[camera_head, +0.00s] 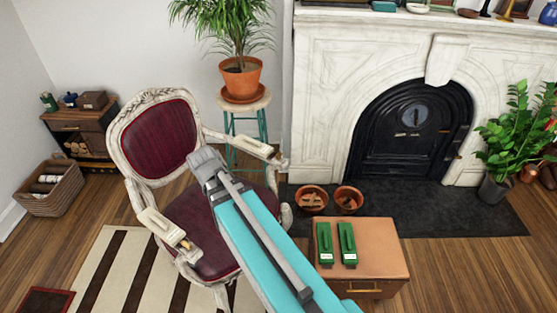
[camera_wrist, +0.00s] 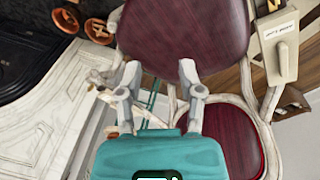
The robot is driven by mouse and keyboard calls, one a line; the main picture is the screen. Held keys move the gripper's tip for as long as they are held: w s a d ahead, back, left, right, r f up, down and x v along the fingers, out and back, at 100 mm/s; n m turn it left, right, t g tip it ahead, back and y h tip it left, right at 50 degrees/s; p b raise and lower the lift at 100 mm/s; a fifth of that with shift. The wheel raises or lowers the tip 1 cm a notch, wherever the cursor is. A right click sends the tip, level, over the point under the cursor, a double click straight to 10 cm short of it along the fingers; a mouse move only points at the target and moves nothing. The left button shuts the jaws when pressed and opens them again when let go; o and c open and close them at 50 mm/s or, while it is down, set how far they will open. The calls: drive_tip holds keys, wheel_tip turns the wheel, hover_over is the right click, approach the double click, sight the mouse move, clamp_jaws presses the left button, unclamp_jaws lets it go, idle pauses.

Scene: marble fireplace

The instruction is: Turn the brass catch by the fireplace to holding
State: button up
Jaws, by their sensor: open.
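I cannot make out for certain which piece is the brass catch. A cream labelled plate with a lever (camera_head: 160,226) sits on the near arm of the burgundy chair (camera_head: 157,140), with a small brass-coloured part at its front end. It also shows at the right of the wrist view (camera_wrist: 282,50); its label is too small to read. A similar cream plate (camera_head: 248,144) lies on the arm nearer the fireplace. My gripper (camera_wrist: 158,72) is open and empty in the wrist view, with the chair behind its fingers. My arm reaches over the chair in the head view; the fingertips are not clear there.
A wooden box table (camera_head: 385,250) carries two green lever units (camera_head: 324,245) (camera_head: 347,245). Terracotta pots (camera_head: 312,199) stand on the dark hearth before the marble fireplace (camera_head: 325,110), whose black door (camera_head: 410,145) has a round dial. A potted plant on a stool (camera_head: 240,78) stands behind the chair.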

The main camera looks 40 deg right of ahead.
drive_tip(key=w+d+f+m+t+h+b, duration=0.1)
drive_tip(key=w+d+f+m+h+b, duration=0.3)
drive_tip(key=d, duration=0.3)
drive_tip(key=w+d+f+m+t+h+b, duration=0.1)
drive_tip(key=w+d+f+m+b, duration=0.1)
drive_tip(key=w+d+f+b, duration=0.4)
drive_tip(key=m+t+h+b, duration=0.2)
drive_tip(key=m+h+b, duration=0.35)
drive_tip(key=b, duration=0.65)
approach(279, 153)
drive_tip(key=shift+f+v, duration=0.15)
drive_tip(key=shift+v, duration=0.8)
drive_tip(key=shift+f+v, duration=0.1)
drive_tip(key=shift+v, duration=0.85)
drive_tip(key=b+x, duration=0.5)
drive_tip(key=x, duration=0.8)
drive_tip(key=shift+w+d+f+b, duration=0.1)
drive_tip(key=shift+w+d+b, duration=0.05)
drive_tip(key=shift+d+b, duration=0.15)
clamp_jaws()
